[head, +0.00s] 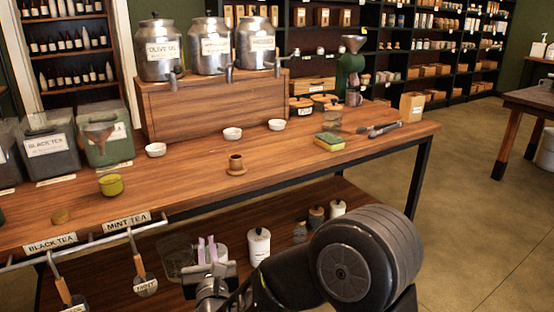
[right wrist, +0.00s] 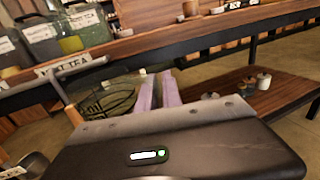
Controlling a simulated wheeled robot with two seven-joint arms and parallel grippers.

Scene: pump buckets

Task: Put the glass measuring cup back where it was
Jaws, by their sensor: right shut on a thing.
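The glass measuring cup (head: 174,258) is clear and hard to make out against the dark background. It shows below the counter's front edge, left of my right gripper (head: 207,250). In the right wrist view the cup (right wrist: 108,104) is a large see-through round shape left of the pinkish fingers (right wrist: 158,92). My right gripper is shut on the cup at its side; the exact grip point is not clear. My left gripper is not in view.
Scoops hang from a front rail (head: 92,242). A lower shelf holds white canisters (head: 259,245).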

